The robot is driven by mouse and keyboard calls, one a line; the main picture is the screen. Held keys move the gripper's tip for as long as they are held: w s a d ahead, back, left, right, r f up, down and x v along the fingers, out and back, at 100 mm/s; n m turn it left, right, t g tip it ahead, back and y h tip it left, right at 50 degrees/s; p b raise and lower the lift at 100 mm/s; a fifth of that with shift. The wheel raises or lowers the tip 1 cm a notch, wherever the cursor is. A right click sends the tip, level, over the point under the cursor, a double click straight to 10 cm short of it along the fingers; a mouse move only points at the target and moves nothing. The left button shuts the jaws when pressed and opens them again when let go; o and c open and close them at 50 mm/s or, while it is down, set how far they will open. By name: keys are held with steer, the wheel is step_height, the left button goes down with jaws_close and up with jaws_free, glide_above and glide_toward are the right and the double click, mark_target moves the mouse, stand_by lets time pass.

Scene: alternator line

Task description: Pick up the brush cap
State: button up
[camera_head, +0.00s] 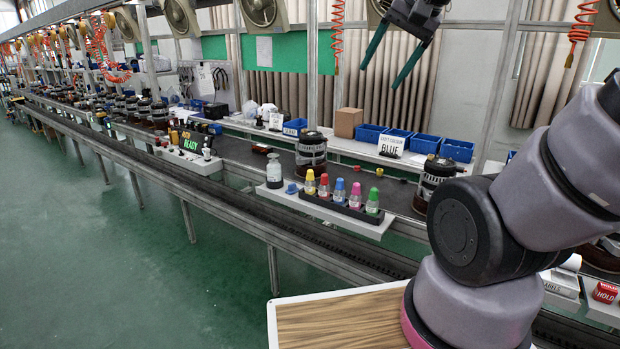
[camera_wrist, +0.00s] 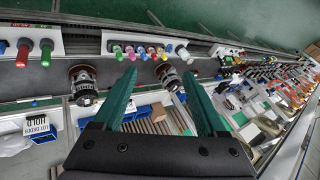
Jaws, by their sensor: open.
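A small blue cap (camera_head: 291,188), which I take for the brush cap, sits on a pale shelf (camera_head: 380,232) in front of the conveyor. It is between a clear jar (camera_head: 274,172) and a dark rack (camera_head: 322,202) of bottles with yellow, red, blue, pink and green tops. Its brush, if any, is not visible. In the wrist view the blue cap (camera_wrist: 168,48) is tiny, beside the jar (camera_wrist: 182,52). My gripper (camera_head: 378,77) is open and empty, high above the line and well apart from the cap. Its green fingers (camera_wrist: 159,76) are spread in the wrist view.
Alternators stand on the conveyor (camera_head: 235,148), one (camera_head: 311,153) just behind the rack and one (camera_head: 436,182) farther right. Blue bins (camera_head: 456,150) and a sign reading BLUE (camera_head: 392,145) are on the shelf behind. Orange coiled hoses (camera_head: 338,25) hang overhead.

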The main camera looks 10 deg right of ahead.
steer(key=w+m+g, duration=0.2)
steer(key=w+m, duration=0.5)
steer(key=w, duration=0.9)
steer(key=m+g+h, duration=0.2)
steer(key=m+g, duration=0.1)
steer(key=m, duration=1.5)
glide_above(310, 170)
steer(key=s, duration=0.1)
step_height(310, 170, down, 31)
steer(key=f, duration=0.3)
steer(key=w+f, duration=0.1)
steer(key=f, duration=0.7)
steer(key=shift+w+d+f, duration=0.1)
steer(key=shift+w+f, duration=0.1)
steer(key=shift+f, duration=0.05)
jaws_close()
step_height(310, 170, up, 10)
steer(key=shift+r, duration=0.1)
steer(key=c, duration=0.6)
jaws_free()
steer(key=shift+c, duration=0.2)
jaws_close()
